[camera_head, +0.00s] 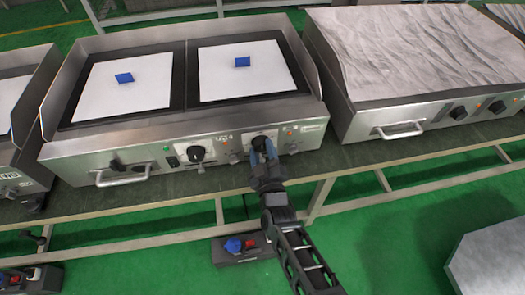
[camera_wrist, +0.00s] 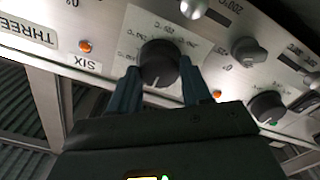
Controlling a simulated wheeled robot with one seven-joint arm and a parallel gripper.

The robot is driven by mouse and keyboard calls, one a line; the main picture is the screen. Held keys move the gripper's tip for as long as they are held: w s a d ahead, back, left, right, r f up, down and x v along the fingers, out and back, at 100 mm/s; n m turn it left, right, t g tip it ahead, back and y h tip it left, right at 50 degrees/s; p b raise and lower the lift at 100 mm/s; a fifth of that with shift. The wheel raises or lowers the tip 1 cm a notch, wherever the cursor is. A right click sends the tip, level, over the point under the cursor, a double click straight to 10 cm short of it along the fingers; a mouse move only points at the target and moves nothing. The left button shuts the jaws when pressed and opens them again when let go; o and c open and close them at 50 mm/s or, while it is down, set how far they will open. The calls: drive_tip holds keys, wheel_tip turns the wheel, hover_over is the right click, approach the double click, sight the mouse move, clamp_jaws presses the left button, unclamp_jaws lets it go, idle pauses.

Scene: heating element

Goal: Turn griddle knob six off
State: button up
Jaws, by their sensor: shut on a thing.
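Griddle knob six is a round black knob (camera_head: 261,142) on the right part of the middle griddle's steel front panel. It also shows in the wrist view (camera_wrist: 160,63), on a pale dial plate with small markings. The label reading SIX (camera_wrist: 86,62) is beside it, near an orange light (camera_wrist: 85,46). My gripper (camera_head: 264,155) is at the panel, with its two fingers on either side of the knob, shut on it. In the wrist view my gripper (camera_wrist: 160,83) partly hides the dial plate. I cannot read the knob's pointer direction.
Another black knob (camera_head: 196,154) is to the left on the same panel, and a grey metal knob (camera_wrist: 249,52) is close by. White sheets (camera_head: 125,86) with blue pieces (camera_head: 242,62) lie on the cooking surfaces. Another griddle (camera_head: 362,127) stands right.

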drive_tip(key=shift+f, duration=0.1)
drive_tip(key=o, duration=1.1)
drive_tip(key=shift+c, duration=0.2)
drive_tip(key=p+v, duration=0.1)
drive_tip(key=v, duration=0.6)
drive_tip(key=shift+s+p, duration=0.4)
drive_tip(key=shift+d, duration=0.15)
